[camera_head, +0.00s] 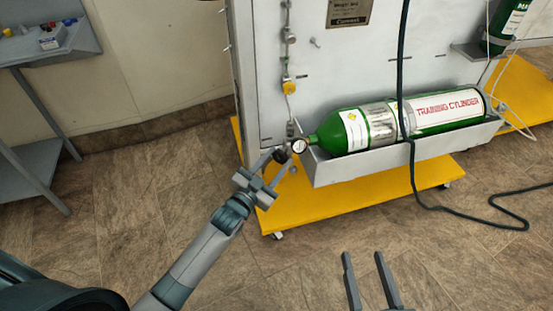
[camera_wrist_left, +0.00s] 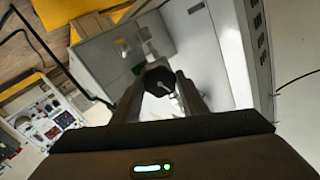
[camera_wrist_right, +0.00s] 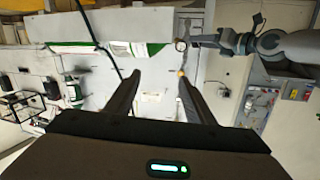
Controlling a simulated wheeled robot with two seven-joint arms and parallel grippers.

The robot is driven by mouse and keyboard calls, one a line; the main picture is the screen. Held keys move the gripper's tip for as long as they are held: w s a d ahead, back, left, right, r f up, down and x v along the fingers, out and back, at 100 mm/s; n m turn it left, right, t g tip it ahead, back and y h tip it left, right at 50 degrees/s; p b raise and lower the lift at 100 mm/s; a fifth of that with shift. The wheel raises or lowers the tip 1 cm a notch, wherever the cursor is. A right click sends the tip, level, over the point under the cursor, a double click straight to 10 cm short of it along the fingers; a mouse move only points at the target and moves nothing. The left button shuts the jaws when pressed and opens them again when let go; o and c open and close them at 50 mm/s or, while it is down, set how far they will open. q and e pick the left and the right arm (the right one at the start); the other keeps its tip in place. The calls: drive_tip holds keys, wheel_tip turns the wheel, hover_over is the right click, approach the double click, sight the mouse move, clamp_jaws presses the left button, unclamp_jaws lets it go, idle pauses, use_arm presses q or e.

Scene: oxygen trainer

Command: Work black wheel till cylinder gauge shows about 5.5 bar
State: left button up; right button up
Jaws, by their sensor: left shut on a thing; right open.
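The green training cylinder (camera_head: 410,120) lies in a grey cradle with its neck to the left. A round white-faced gauge (camera_head: 300,147) sits at its neck; its reading is too small to make out. The black wheel (camera_head: 281,156) is just left of the gauge. My left gripper (camera_head: 272,165) is at the wheel, and in the left wrist view the black wheel (camera_wrist_left: 160,80) shows between its fingers, which are shut on it. My right gripper (camera_head: 366,268) is open and empty, low in front of the trolley and apart from everything.
The cradle (camera_head: 340,172) stands on a yellow wheeled base (camera_head: 340,203). A dark hose (camera_head: 411,165) hangs in front of the cylinder and runs over the floor to the right. A grey bench (camera_head: 35,60) stands at far left. Floor in front is clear.

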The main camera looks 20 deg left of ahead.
use_arm(q)
drive_tip(key=shift+r+m+p, duration=0.1)
drive_tip(key=shift+m+p, duration=0.75)
drive_tip(key=shift+m, duration=0.25)
drive_tip(key=m+p, duration=0.1)
drive_tip(key=m, duration=0.1)
drive_tip(key=shift+m, duration=0.3)
drive_tip(key=shift+m+p, duration=0.4)
use_arm(e)
drive_tip(key=s+d+f+g+h, duration=0.1)
drive_tip(key=s+d+f+g, duration=0.1)
drive_tip(key=s+f+g, duration=0.1)
drive_tip(key=s+d+f+g+h, duration=0.1)
drive_tip(key=s+d+f+g, duration=0.1)
drive_tip(key=f+g, duration=0.3)
drive_tip(key=shift+s+d+f+m, duration=0.25)
drive_tip(key=shift+s+f, duration=0.3)
drive_tip(key=shift+f, duration=0.85)
use_arm(q)
drive_tip(key=o, duration=1)
drive_tip(key=shift+o, duration=0.2)
drive_tip(key=shift+s, duration=0.15)
drive_tip(key=p+v, duration=0.1)
drive_tip(key=v, duration=1.6)
use_arm(e)
drive_tip(key=shift+s+d+f+g+h, duration=0.3)
drive_tip(key=shift+d+g+h, duration=0.1)
drive_tip(key=shift+d+h, duration=0.15)
